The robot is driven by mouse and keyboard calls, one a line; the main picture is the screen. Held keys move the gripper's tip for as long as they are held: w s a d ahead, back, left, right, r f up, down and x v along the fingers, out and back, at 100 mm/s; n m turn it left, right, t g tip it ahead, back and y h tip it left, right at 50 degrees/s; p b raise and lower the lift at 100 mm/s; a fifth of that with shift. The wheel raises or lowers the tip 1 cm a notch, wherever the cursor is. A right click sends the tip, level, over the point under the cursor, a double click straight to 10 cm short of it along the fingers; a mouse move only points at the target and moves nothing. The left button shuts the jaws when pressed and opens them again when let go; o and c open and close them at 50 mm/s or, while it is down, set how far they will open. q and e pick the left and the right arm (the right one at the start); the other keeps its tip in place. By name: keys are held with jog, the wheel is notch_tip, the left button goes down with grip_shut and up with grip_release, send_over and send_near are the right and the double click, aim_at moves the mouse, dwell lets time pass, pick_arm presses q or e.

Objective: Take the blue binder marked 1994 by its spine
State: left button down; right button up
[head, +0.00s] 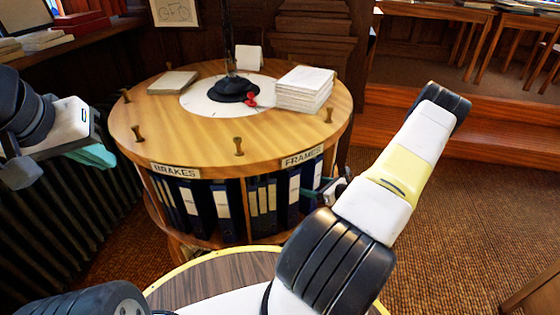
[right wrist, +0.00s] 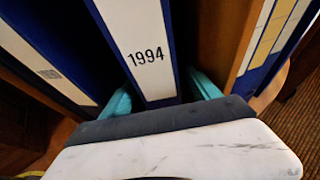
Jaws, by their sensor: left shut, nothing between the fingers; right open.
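The blue binder marked 1994 (right wrist: 147,55) stands in front of my right gripper in the right wrist view, its white spine label facing me. My right gripper (right wrist: 163,96) is open, with one teal finger on each side of the lower spine. I cannot tell whether the fingers touch it. In the head view my right gripper (head: 326,188) is at the right side of the round shelf, partly hidden by my arm; no year is readable there. My left gripper (head: 97,156) is shut and empty at the left, away from the binders.
The round wooden shelf (head: 190,128) carries BRAKES and FRAMES labels above several blue binders. A wooden divider (right wrist: 235,38) stands right of the 1994 binder, with more binders beyond. A paper stack (head: 304,90) and a lamp base (head: 233,89) are on top. Carpet at right is clear.

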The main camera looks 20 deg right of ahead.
jog(key=x, duration=0.4)
jog(key=shift+w+a+f, duration=0.15)
jog(key=shift+w+f, duration=0.1)
jog(key=shift+c, duration=0.4)
jog(key=shift+r, duration=0.1)
grip_shut()
